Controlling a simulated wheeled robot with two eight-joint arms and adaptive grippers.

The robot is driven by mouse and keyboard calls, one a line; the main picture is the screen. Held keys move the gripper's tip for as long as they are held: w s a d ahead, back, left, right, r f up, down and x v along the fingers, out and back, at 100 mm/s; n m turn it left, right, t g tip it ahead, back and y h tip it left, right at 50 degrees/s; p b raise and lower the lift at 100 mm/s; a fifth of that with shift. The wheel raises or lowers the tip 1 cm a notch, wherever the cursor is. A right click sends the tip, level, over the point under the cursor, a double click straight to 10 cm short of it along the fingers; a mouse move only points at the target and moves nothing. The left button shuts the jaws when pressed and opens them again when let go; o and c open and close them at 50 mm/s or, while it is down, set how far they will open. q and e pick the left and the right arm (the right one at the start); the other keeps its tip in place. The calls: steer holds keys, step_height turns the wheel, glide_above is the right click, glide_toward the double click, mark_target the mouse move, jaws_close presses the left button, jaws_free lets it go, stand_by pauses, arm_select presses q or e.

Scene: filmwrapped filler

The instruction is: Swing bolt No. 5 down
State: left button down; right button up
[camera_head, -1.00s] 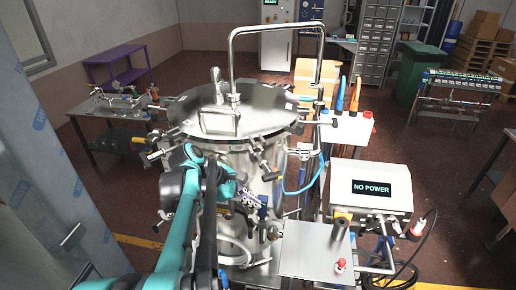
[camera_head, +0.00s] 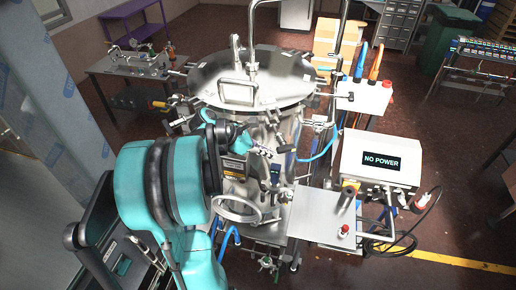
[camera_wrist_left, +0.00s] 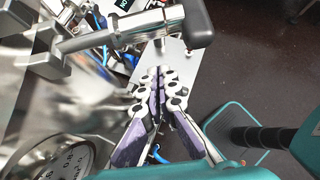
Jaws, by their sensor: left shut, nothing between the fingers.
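A steel vessel with a round lid (camera_head: 285,92) stands in the middle of the head view, with several dark-handled swing bolts around its rim. I cannot read any bolt number. One swing bolt (camera_head: 286,149) sticks outward at the front right of the rim. In the left wrist view a bolt with a dark grey T-handle (camera_wrist_left: 188,22) crosses the top, sticking out to the right. My left gripper (camera_head: 264,151) is beside the front bolt; in the wrist view its closed fingers (camera_wrist_left: 160,78) lie below the handle, apart from it and empty. My right gripper is not in view.
A steel side plate (camera_head: 315,212) and a control box reading "NO POWER" (camera_head: 380,160) stand right of the vessel. A dial gauge (camera_wrist_left: 65,158) is close to the left of my fingers. A blue hose (camera_head: 318,150) hangs at the vessel's right.

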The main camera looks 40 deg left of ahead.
mark_target(281, 140)
arm_select(q)
steer(key=r, duration=0.1)
steer(key=r+p, duration=0.1)
steer(key=r, duration=0.1)
steer(key=shift+w+d+r, duration=0.15)
steer(key=shift+w+d, duration=0.05)
steer(key=shift+w, duration=0.2)
steer(key=shift+w, duration=0.1)
steer(key=shift+w+a+r+n+h, duration=0.1)
steer(key=shift+r+n+h, duration=0.25)
steer(key=shift+r, duration=0.45)
